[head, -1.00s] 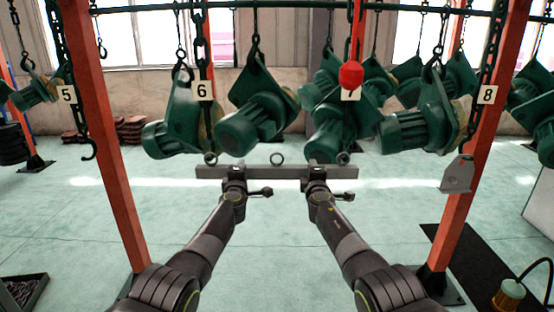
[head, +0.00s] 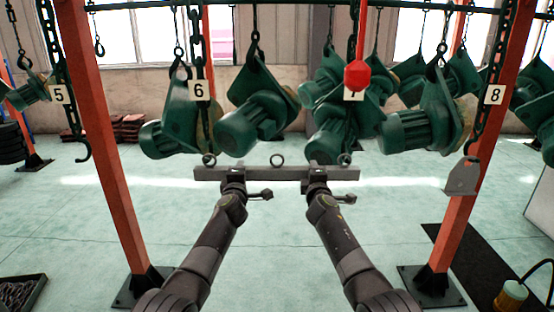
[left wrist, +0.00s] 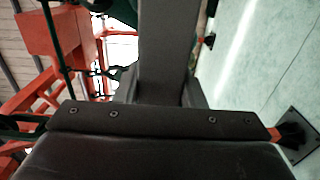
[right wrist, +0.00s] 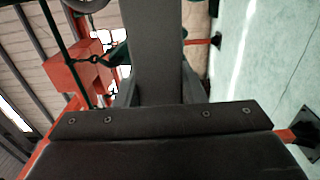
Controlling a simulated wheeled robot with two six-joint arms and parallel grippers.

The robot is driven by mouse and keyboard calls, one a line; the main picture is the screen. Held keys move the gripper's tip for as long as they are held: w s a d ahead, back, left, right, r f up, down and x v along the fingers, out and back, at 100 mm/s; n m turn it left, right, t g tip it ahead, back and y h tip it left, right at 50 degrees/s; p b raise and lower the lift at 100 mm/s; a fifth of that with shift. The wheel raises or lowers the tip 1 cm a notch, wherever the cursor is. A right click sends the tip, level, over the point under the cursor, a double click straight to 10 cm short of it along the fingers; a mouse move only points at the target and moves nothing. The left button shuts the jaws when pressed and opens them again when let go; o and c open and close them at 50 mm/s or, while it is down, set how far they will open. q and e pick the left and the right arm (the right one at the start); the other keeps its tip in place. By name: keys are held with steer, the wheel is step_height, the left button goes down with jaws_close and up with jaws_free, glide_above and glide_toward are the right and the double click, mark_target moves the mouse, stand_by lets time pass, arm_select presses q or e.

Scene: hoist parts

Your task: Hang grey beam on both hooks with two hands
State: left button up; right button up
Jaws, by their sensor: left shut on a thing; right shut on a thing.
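A long grey beam (head: 277,174) with three grey rings on top is held level, ahead of me in the head view. My left gripper (head: 234,177) is shut on it left of its middle, and my right gripper (head: 317,176) is shut on it right of its middle. In the wrist views, a dark grey length lies between the jaws of the left gripper (left wrist: 165,95) and the right gripper (right wrist: 155,95). A dark chain hook (head: 82,150) hangs empty at the left post, above and left of the beam. The right chain (head: 480,115) ends near a grey plate; its hook is unclear.
Orange posts stand at left (head: 112,170) and right (head: 468,190). Several green motors (head: 255,120) hang on chains above the beam. A red ball-like piece (head: 357,75) hangs by sign 7. The grey plate (head: 462,176) hangs by the right post. The floor below the beam is clear.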

arm_select(q)
steer(key=shift+w, duration=0.15)
arm_select(e)
steer(key=shift+w, duration=0.15)
arm_select(q)
steer(key=shift+s+r, duration=0.15)
steer(key=shift+s, duration=0.1)
arm_select(e)
steer(key=shift+s+r, duration=0.15)
steer(key=shift+s, duration=0.1)
arm_select(q)
steer(key=shift+w+f, duration=0.25)
steer(key=shift+f, duration=0.15)
arm_select(e)
steer(key=shift+w+f, duration=0.25)
steer(key=shift+f, duration=0.15)
arm_select(q)
steer(key=shift+f, duration=0.15)
arm_select(e)
steer(key=shift+f, duration=0.15)
